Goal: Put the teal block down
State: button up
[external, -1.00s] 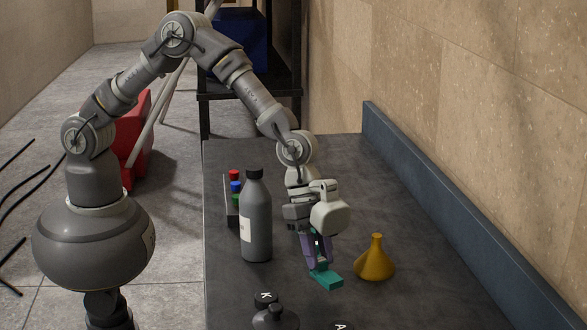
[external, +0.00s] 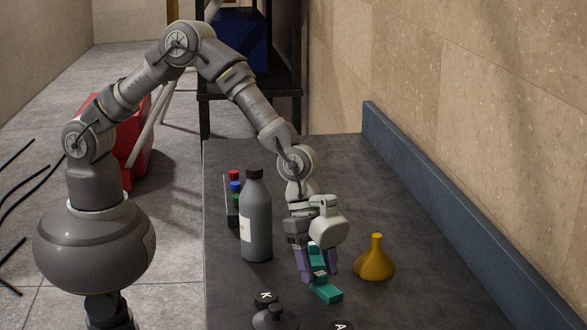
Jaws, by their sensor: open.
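The teal block (external: 327,292) lies on the dark tabletop (external: 420,300), near the front middle of the external view. My gripper (external: 317,277) points down over its rear part, with its purple fingers spread apart. Teal shows between the fingers as well as in front of them. The fingers hide part of the block, and I cannot tell whether they touch it.
A yellow funnel (external: 375,262) stands close by on the right. A grey bottle (external: 256,222) with a black cap stands on the left, before a rack of coloured items (external: 235,188). Black knobs marked K (external: 265,297) and A (external: 340,325) are in front. The table's right side is mostly clear.

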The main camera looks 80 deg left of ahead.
jog(key=p+v, duration=0.3)
jog(key=v, duration=0.9)
jog(key=shift+r, duration=0.1)
jog(key=w+a+r+n+t, duration=0.25)
jog(key=a+r, duration=0.25)
jog(key=r, duration=0.5)
jog(key=w+a+r+n+t+y, duration=0.1)
jog(key=w+a+r+n+t, duration=0.3)
jog(key=r, duration=0.7)
jog(key=a+r+t, duration=0.1)
jog(key=a+r, duration=0.6)
jog(key=r, duration=0.3)
jog(key=s+a+r+n+t+y, duration=0.1)
jog(key=s+a+r, duration=0.3)
jog(key=r, duration=0.4)
jog(key=s+a+r+n+t+y, duration=0.1)
jog(key=s+a+r+n+t, duration=0.2)
jog(key=s+a+r, duration=0.2)
jog(key=s+a+r+n+t+y, duration=0.1)
jog(key=s+a+r+n+t, duration=0.1)
jog(key=r, duration=1)
jog(key=s+a+n, duration=0.1)
jog(key=s+a, duration=0.1)
jog(key=a, duration=0.1)
jog(key=shift+s, duration=0.3)
jog(key=shift+a, duration=0.1)
